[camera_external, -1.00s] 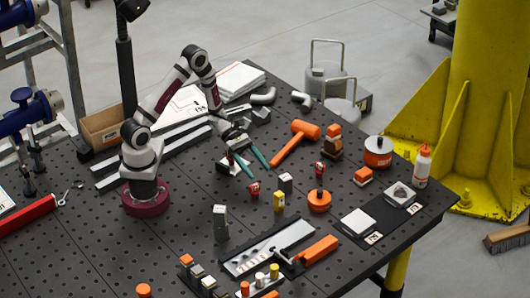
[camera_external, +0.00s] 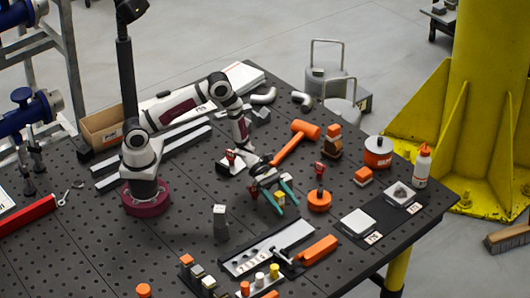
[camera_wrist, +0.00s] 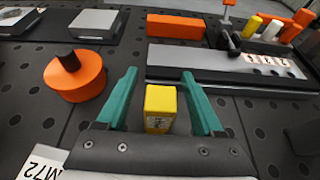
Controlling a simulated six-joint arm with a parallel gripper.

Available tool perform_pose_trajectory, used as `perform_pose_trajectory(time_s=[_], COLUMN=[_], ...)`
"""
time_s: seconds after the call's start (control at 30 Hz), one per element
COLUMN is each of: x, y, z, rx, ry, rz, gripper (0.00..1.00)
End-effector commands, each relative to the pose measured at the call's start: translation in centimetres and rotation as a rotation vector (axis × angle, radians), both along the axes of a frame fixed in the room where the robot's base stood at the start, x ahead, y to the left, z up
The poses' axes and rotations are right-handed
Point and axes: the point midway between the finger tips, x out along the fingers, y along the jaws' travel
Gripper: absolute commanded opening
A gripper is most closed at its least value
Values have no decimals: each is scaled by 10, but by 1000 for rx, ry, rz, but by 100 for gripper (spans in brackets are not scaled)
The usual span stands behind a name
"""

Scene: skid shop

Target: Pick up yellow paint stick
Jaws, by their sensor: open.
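My gripper (camera_external: 273,207) is open and empty, its green fingers pointing down over the table. In the wrist view a small yellow block with a printed label (camera_wrist: 160,106) stands between the spread fingers (camera_wrist: 160,75), with a gap to each. It is partly hidden by the fingers in the external view (camera_external: 280,198). A yellow cylinder, looking like a paint stick (camera_external: 274,271), stands in a row with a white one and an orange one at the table's front. It also shows at the upper right of the wrist view (camera_wrist: 253,27), well away from the fingers.
An orange round object with a dark knob (camera_wrist: 75,75) is left of the fingers in the wrist view. A metal plate (camera_wrist: 230,67) and an orange bar (camera_wrist: 175,26) lie beyond. An orange mallet (camera_external: 295,140) lies behind my gripper in the external view.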

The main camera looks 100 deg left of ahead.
Motion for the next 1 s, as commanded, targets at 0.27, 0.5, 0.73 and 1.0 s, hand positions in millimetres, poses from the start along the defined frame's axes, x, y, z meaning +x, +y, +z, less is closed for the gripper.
perform_pose_trajectory(time_s=[0.27,0.5,0.73,1.0], x=[0,0,0,0], y=[0,0,0,0], z=[0,0,1,28], rx=[0,0,0,1], ry=[0,0,0,-4], rz=[0,-1,-1,-2], gripper=[26,0,0,0])
